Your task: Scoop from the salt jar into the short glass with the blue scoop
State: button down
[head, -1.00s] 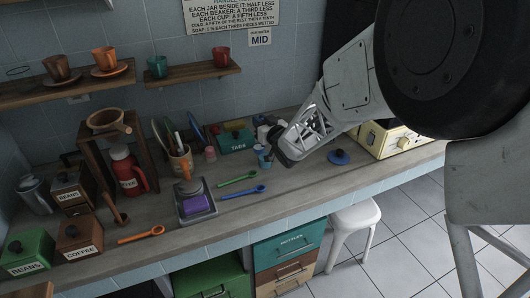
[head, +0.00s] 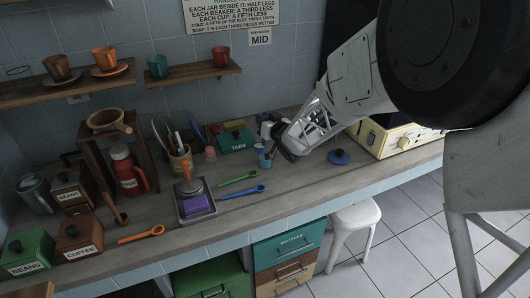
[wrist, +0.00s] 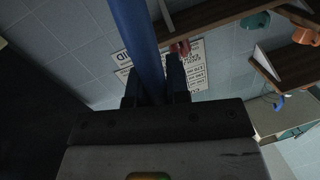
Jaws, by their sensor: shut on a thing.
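My gripper (head: 278,145) is over the back right of the counter and is shut on a long blue handle (wrist: 138,45), which shows in the wrist view. The bowl end of this handle is hidden. A blue scoop (head: 240,193) lies at the counter's front, beside a green one (head: 238,180). A small light-blue vessel (head: 265,160), perhaps the short glass, stands just below and left of my gripper. A labelled jar (head: 327,138) is mostly hidden behind my gripper, and I cannot read its label. A round blue lid (head: 339,157) lies on the counter to the right.
A scale with a purple display (head: 198,203) stands in the middle. The green TABS box (head: 237,140) is behind it, and a cream appliance (head: 395,138) is at right. An orange scoop (head: 141,235) lies front left. Wall shelves (head: 195,72) hold cups.

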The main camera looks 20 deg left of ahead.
jog(key=shift+w+d+f+m+g+h, duration=0.1)
jog(key=shift+w+d+f+m+g, duration=0.1)
jog(key=shift+w+m, duration=0.35)
jog(key=shift+w+d+f+m+g+h, duration=0.1)
jog(key=shift+w+d+m+g, duration=0.1)
jog(key=shift+w+m, duration=0.4)
jog(key=shift+w+d+f+m+g+h, duration=0.1)
jog(key=shift+w+d+f+m+g, duration=0.1)
jog(key=shift+w+m, duration=0.35)
dwell(0.8)
jog(key=shift+w+d+f+m, duration=0.1)
jog(key=shift+w+f+m, duration=0.25)
jog(key=shift+f, duration=0.2)
jog(key=shift+w+d+f+m, duration=0.1)
jog(key=shift+w+f+m, duration=0.25)
jog(key=shift+f, duration=0.2)
jog(key=shift+w+d+f+m+g, duration=0.2)
jog(key=shift+w+f+m+g, duration=0.6)
jog(key=shift+m, duration=0.3)
dwell(1.0)
jog(key=shift+w+d+f+m+g, duration=0.1)
jog(key=shift+w+f+m+g, duration=0.3)
jog(key=shift+f+m, duration=0.25)
dwell(1.7)
